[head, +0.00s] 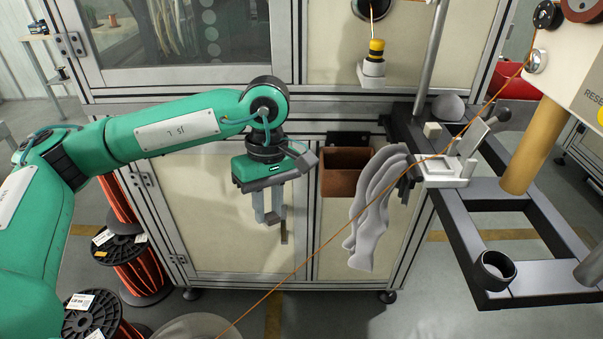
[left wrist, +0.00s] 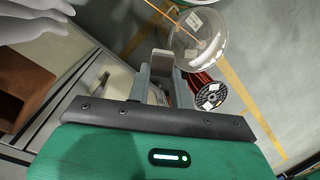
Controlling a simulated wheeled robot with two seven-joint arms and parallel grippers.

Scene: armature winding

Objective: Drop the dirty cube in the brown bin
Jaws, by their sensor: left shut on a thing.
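My left gripper (head: 272,218) hangs with its fingers pointing down, to the left of the brown bin and apart from it. In the left wrist view it is shut on a small greyish block, the dirty cube (left wrist: 162,59), between its fingertips. In the head view the cube is mostly hidden by the fingers. The brown bin (head: 347,183) is open at the top and fixed to the cabinet front. It also shows at the left of the left wrist view (left wrist: 25,85). My right gripper is not in view.
Grey gloves (head: 375,215) hang just right of the bin. A pale cube (head: 433,130) sits on the dark machine frame (head: 440,165) at the right. An orange wire (head: 300,267) runs diagonally across the front. Wire spools (head: 120,245) stand at the left.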

